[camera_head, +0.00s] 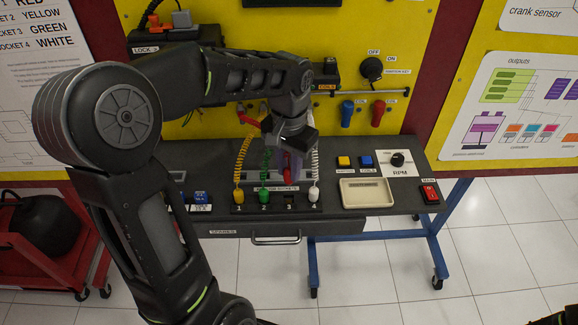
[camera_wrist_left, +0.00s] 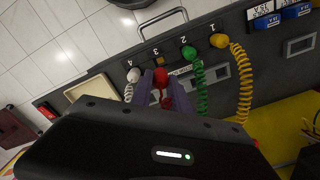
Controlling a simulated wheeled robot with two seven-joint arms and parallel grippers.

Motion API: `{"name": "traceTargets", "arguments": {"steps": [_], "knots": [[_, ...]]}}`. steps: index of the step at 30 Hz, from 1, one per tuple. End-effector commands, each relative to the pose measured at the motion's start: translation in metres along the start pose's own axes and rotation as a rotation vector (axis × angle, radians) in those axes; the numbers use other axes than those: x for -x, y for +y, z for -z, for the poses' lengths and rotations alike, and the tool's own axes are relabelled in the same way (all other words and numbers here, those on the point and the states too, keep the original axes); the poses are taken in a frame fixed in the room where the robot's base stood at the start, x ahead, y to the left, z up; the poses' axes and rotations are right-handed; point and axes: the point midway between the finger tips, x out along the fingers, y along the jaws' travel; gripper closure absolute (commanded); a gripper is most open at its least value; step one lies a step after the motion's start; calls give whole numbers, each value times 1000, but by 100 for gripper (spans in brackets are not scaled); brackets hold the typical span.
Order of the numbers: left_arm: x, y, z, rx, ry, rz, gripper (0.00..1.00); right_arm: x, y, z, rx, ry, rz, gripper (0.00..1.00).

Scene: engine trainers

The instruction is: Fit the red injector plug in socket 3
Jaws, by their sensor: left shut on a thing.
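My left gripper (camera_head: 290,168) is over the socket row on the dark bench, its fingers pointing down. In the left wrist view its purple fingers (camera_wrist_left: 162,92) are shut on the red injector plug (camera_wrist_left: 160,76). The red plug also shows in part low between the fingers in the head view (camera_head: 287,179). Socket 3 (camera_head: 289,199) is bare and lies just in front of the held plug, with the plug apart from it. Its number 3 also shows in the left wrist view (camera_wrist_left: 156,51).
A yellow plug (camera_head: 238,196) and a green plug (camera_head: 263,196) stand in sockets 1 and 2, left of socket 3. A white plug (camera_head: 314,194) stands in socket 4, close on the right. Coiled cords rise behind them. A cream tray (camera_head: 367,207) lies farther right.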

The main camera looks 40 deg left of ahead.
Motion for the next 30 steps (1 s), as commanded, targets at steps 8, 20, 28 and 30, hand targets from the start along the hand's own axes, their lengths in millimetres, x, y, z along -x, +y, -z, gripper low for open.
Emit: {"name": "traceTargets", "arguments": {"steps": [8, 20, 28, 30], "knots": [[-15, 0, 0, -1, -1, 0, 100, -10, 3, 1, 2, 3, 3, 100], [-49, 0, 0, -1, 0, 0, 100, -33, 9, 4, 8, 11, 11, 100], [-56, 0, 0, -2, 0, 0, 100, -37, 9, 5, 10, 12, 14, 100], [-56, 0, 0, -2, 0, 0, 100, -37, 9, 5, 10, 12, 14, 100]]}}
